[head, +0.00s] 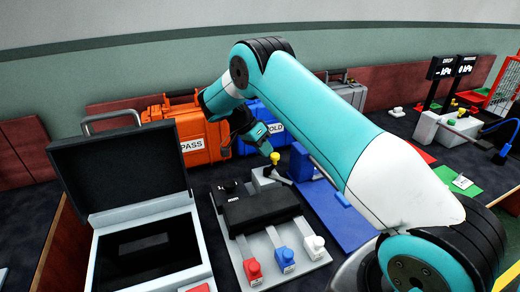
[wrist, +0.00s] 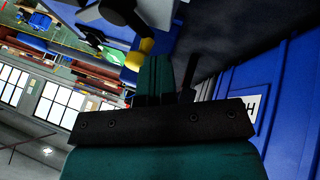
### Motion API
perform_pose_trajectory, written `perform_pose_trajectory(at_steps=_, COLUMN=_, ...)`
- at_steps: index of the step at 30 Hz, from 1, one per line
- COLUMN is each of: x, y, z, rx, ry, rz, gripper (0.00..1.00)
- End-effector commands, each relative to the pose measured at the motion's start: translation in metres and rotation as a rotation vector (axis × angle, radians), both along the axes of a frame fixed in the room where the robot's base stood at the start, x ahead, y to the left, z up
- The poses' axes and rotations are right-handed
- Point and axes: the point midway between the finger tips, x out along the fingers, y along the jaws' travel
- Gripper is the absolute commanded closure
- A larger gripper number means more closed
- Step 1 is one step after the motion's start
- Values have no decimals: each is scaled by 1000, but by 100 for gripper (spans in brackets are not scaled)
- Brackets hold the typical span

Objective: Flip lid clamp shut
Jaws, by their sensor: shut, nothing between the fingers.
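A clamp lever with a yellow knob (head: 275,158) stands on a small grey block beside a blue bracket (head: 301,162), in the middle of the head view. The lever looks raised. My gripper (head: 266,149) is just behind and above the knob, with its fingers partly hidden. In the wrist view my gripper's teal fingers (wrist: 154,78) are together and empty. The yellow knob (wrist: 140,55) on its black lever (wrist: 122,15) lies right beside the fingertips. I cannot tell whether they touch.
An orange case (head: 190,128) and a blue case (head: 246,140) stand behind the clamp. An open black case (head: 125,165) is at left. A panel with red, blue and white switches (head: 284,258) is in front. A blue plate (head: 345,215) lies at right.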

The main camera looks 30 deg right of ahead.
Motion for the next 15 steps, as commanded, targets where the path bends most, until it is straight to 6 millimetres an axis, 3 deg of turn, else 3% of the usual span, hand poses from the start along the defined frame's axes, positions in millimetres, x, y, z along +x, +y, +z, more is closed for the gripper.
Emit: perform_pose_trajectory(at_steps=15, x=-16, y=-19, z=-1, rx=0, ry=0, rz=-436, gripper=100)
